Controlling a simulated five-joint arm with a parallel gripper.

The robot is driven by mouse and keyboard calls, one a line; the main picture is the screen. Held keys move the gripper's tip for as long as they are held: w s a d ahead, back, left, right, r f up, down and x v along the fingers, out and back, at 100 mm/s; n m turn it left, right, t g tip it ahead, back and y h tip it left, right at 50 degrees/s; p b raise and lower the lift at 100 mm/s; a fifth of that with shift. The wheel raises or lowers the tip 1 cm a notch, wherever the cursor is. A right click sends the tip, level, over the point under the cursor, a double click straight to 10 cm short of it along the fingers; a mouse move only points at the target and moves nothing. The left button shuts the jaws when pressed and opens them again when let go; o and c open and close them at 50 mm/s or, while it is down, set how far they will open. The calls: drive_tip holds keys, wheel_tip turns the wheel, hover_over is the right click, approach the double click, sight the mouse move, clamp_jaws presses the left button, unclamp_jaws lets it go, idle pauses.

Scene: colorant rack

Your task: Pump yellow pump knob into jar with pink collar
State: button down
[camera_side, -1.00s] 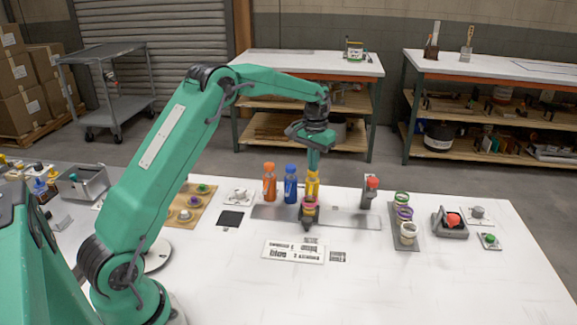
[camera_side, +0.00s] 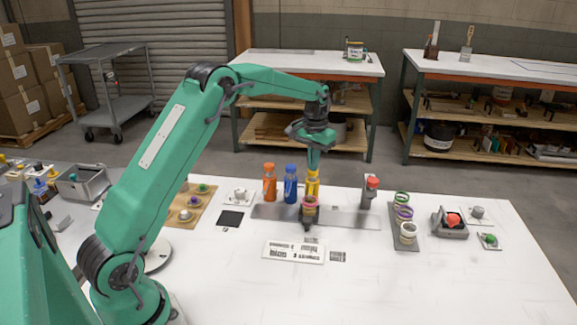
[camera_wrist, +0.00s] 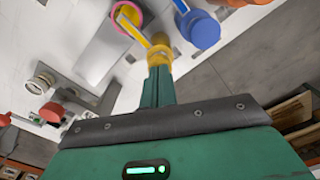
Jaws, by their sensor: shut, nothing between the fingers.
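The yellow pump knob (camera_wrist: 160,52) is directly below my shut, empty gripper (camera_wrist: 158,68), whose fingertips appear to rest on it. In the side view my gripper (camera_side: 313,169) points straight down at the top of the yellow pump bottle (camera_side: 312,187). The jar with the pink collar (camera_side: 309,200) stands just in front of that bottle. In the wrist view the pink collar (camera_wrist: 113,10) shows at the top, with the yellow spout reaching over its opening.
An orange bottle (camera_side: 269,183) and a blue bottle (camera_side: 290,185) stand left of the yellow one. A red-topped post (camera_side: 372,182) stands to the right. Farther right, a grey tray (camera_side: 407,243) carries jars with green, purple and pale collars.

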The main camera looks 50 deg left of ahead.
drive_tip(key=shift+r, duration=0.85)
drive_tip(key=shift+r, duration=0.1)
idle(0.4)
drive_tip(key=shift+r, duration=1.95)
